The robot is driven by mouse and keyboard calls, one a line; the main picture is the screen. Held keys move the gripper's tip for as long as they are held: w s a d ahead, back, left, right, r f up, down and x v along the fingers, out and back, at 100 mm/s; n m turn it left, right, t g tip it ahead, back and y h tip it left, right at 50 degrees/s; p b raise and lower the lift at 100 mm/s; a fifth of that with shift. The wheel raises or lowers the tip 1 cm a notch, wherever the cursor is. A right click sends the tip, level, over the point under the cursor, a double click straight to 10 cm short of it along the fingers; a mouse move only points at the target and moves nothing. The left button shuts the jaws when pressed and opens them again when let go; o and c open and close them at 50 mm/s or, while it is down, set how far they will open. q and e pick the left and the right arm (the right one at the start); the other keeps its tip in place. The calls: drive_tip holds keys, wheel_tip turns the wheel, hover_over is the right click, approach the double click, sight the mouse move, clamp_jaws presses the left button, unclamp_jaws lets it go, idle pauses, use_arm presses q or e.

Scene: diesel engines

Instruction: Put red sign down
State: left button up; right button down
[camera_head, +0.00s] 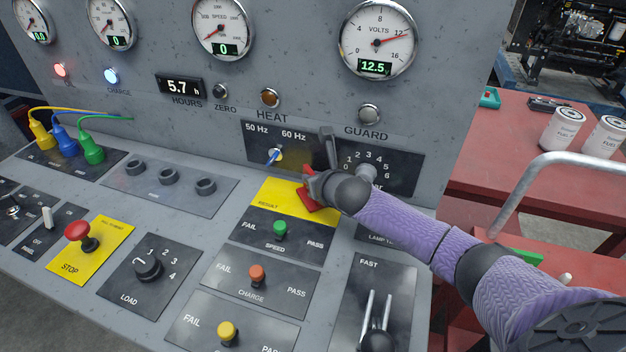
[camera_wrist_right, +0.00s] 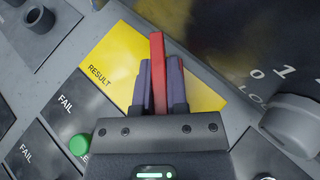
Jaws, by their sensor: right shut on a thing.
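The red sign (camera_head: 312,200) is at the yellow RESULT panel (camera_head: 270,196), near its right end. It also shows in the right wrist view (camera_wrist_right: 157,70) as a narrow red strip between the fingers, over the yellow RESULT area (camera_wrist_right: 120,66). My right gripper (camera_head: 314,186) comes in from the right. In the right wrist view its two fingers (camera_wrist_right: 158,85) are closed on the red sign. Whether the sign touches the panel I cannot tell. My left gripper is not in view.
Right of the gripper is a knob (camera_head: 372,175) with numbered marks. Below RESULT are a green SPEED button (camera_head: 280,228) and an orange CHARGE button (camera_head: 257,273). A red STOP button (camera_head: 80,232) stands at left. White fuel filters (camera_head: 562,130) stand on the red bench.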

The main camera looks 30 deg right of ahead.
drive_tip(key=c, duration=1.1)
unclamp_jaws()
drive_tip(key=shift+f, duration=0.1)
drive_tip(key=o, duration=0.4)
drive_tip(key=shift+o, duration=0.2)
drive_tip(key=shift+s+r, duration=0.15)
drive_tip(key=shift+r, duration=0.15)
drive_tip(key=p+v, duration=0.4)
drive_tip(key=v, duration=0.7)
drive_tip(key=shift+s, duration=0.35)
